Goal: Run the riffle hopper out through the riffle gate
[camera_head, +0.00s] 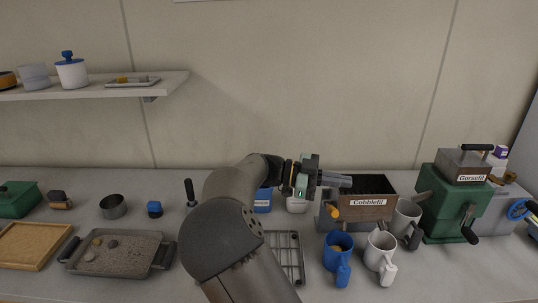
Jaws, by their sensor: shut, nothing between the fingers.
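A brown open-topped hopper labelled "Cobblefil" (358,210) sits on a grey body right of centre, with dark contents or a dark interior. An orange knob (333,211) sticks out at its lower left front. No label reads "riffle", so I cannot tell for sure that this is the riffle hopper and gate. My gripper (346,181) is shut and empty, pointing right, at the hopper's upper left edge and above the orange knob. I cannot tell whether it touches the rim. A blue mug (338,254) and a white mug (381,252) stand in front of the hopper.
A green machine (448,205) with a box labelled "Gorsefil" (463,166) stands to the right, a grey cup (403,218) between. A wire rack (289,252) lies left of the mugs. A grey tray with stones (122,256) and a wooden tray (32,243) are far left.

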